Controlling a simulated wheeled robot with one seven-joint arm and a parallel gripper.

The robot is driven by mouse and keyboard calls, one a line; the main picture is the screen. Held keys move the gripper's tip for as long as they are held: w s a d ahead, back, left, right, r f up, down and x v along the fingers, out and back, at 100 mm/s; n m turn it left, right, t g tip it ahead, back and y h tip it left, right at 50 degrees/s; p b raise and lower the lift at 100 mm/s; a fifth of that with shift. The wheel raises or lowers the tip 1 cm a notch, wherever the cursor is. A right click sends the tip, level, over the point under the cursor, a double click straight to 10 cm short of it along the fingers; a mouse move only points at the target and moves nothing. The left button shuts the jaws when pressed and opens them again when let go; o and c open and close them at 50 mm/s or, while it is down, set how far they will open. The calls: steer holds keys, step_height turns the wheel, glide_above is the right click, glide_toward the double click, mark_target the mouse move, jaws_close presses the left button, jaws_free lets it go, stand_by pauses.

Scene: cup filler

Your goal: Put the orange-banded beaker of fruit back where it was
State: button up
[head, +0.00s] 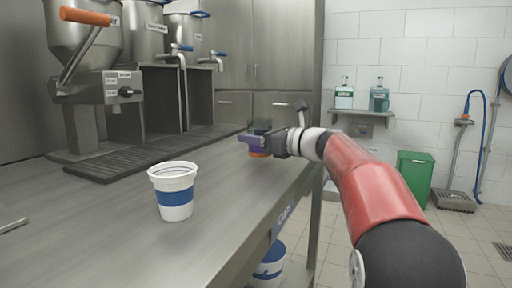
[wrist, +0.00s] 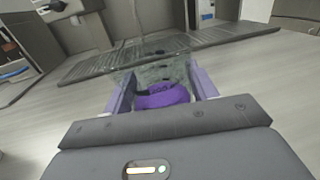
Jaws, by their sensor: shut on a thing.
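The beaker (head: 260,127) is clear, with purple contents and an orange band near its base. It is upright or nearly so at the far end of the steel counter. My gripper (head: 252,142) is shut around its side, with purple fingers on either side of it. In the wrist view the beaker (wrist: 152,74) sits between the fingers of my gripper (wrist: 160,86), with purple contents inside. I cannot tell whether its base touches the counter.
A white cup with a blue band (head: 174,193) stands on the near counter (head: 110,225). Steel dispensers (head: 105,88) stand at the back left behind a slatted drip tray (head: 140,152). The counter between cup and beaker is clear.

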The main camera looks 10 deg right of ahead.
steer(key=shift+f, duration=0.75)
steer(key=shift+f, duration=0.1)
steer(key=o, duration=1.1)
steer(key=v, duration=1.2)
